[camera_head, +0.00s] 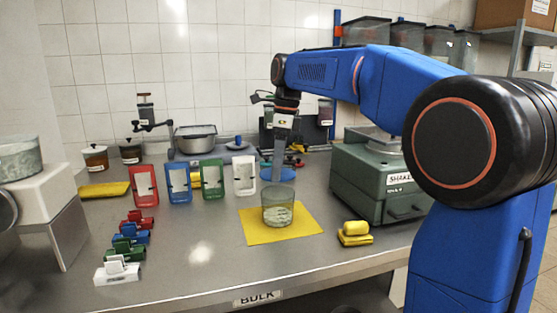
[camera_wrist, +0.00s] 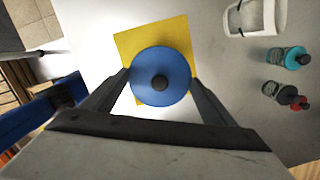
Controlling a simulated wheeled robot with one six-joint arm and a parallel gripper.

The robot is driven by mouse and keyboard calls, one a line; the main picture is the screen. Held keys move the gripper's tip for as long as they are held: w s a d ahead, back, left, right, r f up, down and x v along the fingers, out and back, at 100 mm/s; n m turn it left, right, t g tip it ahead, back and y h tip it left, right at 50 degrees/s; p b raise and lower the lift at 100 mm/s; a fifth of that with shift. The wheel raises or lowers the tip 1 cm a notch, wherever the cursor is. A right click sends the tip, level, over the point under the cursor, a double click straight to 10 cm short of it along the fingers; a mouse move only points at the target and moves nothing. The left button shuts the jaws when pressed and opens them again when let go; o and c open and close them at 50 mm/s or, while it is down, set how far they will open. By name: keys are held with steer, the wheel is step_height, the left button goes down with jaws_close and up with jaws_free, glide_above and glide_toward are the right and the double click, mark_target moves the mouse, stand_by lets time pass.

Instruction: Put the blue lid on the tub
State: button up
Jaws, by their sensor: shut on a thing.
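The blue lid (camera_head: 277,174) is round with a dark knob, and my gripper (camera_head: 281,158) is shut on it. In the wrist view the fingers of my gripper (camera_wrist: 160,85) press on opposite sides of the blue lid (camera_wrist: 152,92). The clear, greenish tub (camera_head: 277,210) stands upright and open-topped on a yellow mat (camera_head: 253,232), with pale contents inside. In the head view the lid hangs just above the tub's rim, apart from it, and looks roughly level. In the wrist view the lid hides the tub; the yellow mat (camera_wrist: 128,42) shows around it.
A green machine (camera_head: 372,180) stands right of the tub. A yellow clip (camera_head: 355,233) lies at front right. Red, blue, green and white frames (camera_head: 243,176) stand at left, with coloured clips (camera_head: 120,268) in front. The counter left of the mat is clear.

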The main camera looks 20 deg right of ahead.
steer(key=shift+f, duration=2.2)
steer(key=shift+f, duration=0.1)
stand_by(0.6)
steer(key=o, duration=1.1)
steer(key=shift+r, duration=3.5)
